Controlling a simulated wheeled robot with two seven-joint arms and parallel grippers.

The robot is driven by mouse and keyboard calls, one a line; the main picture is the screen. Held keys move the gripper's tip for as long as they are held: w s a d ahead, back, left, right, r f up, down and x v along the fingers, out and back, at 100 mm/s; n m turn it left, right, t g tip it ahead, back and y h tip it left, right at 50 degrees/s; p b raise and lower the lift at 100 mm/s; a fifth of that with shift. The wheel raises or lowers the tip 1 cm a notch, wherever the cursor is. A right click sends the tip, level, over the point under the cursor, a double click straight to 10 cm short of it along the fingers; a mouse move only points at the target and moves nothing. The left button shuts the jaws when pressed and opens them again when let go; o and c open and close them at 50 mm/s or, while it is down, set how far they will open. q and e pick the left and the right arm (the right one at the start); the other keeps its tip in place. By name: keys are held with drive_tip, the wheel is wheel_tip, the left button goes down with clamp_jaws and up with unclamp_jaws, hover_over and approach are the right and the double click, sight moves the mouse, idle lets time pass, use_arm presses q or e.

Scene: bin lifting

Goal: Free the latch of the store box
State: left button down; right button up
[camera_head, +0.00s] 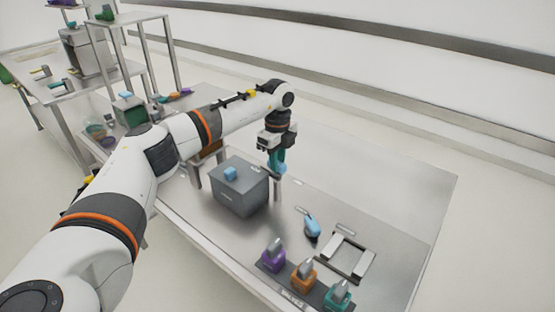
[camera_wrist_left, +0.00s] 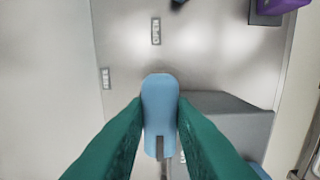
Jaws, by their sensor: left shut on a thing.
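The grey store box (camera_head: 236,195) stands on the table with a light blue block (camera_head: 231,173) on its lid. My left gripper (camera_head: 277,160) is behind the box's right side, pointing down. Its teal fingers are shut on the light blue latch handle (camera_head: 282,169). In the left wrist view the handle (camera_wrist_left: 159,100) lies between both fingers, with a grey stem below it. Part of the store box (camera_wrist_left: 235,120) shows right of the fingers there. The latch's base is mostly hidden. My right gripper is not in view.
A label reading OPEN (camera_wrist_left: 156,31) lies on the table ahead of the handle; another label (camera_wrist_left: 105,78) is to its left. A blue object (camera_head: 312,227), a dark frame with pale bars (camera_head: 348,258), and purple (camera_head: 272,259), orange (camera_head: 304,279) and teal (camera_head: 338,296) items stand nearer. The table's back right is clear.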

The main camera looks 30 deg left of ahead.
use_arm(q)
drive_tip(key=m, duration=0.3)
drive_tip(key=shift+r+m+p, duration=0.1)
drive_tip(key=shift+m+p, duration=0.2)
drive_tip(key=shift+m, duration=0.1)
drive_tip(key=m, duration=0.4)
drive_tip(key=shift+m, duration=0.3)
drive_tip(key=m, duration=0.9)
drive_tip(key=shift+m, duration=0.3)
drive_tip(key=c, duration=1.2)
unclamp_jaws()
drive_tip(key=shift+c, duration=0.2)
